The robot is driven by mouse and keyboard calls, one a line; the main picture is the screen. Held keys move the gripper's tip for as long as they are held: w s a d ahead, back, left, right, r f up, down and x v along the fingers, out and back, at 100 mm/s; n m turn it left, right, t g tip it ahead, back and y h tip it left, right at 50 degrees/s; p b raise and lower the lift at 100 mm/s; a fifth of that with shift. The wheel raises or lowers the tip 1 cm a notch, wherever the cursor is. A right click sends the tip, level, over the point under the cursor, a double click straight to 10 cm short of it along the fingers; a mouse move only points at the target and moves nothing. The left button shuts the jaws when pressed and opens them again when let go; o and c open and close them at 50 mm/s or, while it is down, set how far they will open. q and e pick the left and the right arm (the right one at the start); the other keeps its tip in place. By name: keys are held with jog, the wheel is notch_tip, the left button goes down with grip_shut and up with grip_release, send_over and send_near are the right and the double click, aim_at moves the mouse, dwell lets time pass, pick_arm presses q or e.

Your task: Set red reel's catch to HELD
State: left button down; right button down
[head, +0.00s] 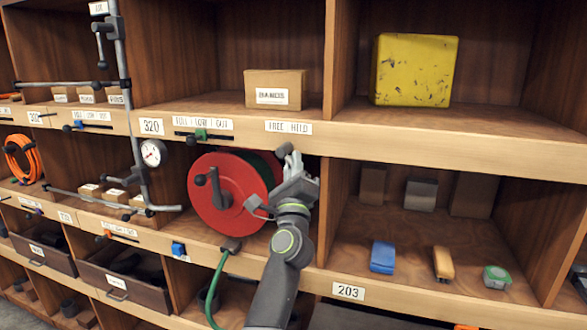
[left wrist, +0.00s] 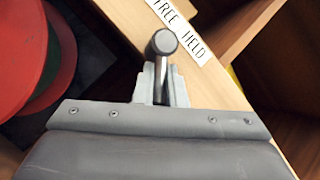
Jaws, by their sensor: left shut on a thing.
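The red reel (head: 212,222) sits in a middle-row cubby in the head view; its red side also shows at the left of the left wrist view (left wrist: 22,60). The FREE HELD label (head: 289,127) is on the shelf edge above it, and shows slanted in the left wrist view (left wrist: 182,28). The catch's grey round-ended handle (left wrist: 163,43) is just under the label, near its middle; I cannot tell which word it stands at. My left gripper (head: 288,160) is shut on this handle, with fingers either side of it. My right gripper is not in view.
A gauge (head: 152,153) and grey pipes (head: 125,80) stand left of the reel. A green hose (head: 216,285) hangs below it. The right cubby holds a blue block (head: 383,257) and other small items. A yellow box (head: 414,70) and a cardboard box (head: 275,88) are above.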

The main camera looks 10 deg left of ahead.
pick_arm(q)
jog(key=shift+n+y, duration=0.4)
jog(key=shift+n, duration=0.2)
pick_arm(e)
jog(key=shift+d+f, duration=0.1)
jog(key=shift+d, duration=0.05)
pick_arm(q)
jog(key=c, duration=1.5)
grip_release()
jog(key=shift+r, duration=0.1)
jog(key=shift+d, duration=0.1)
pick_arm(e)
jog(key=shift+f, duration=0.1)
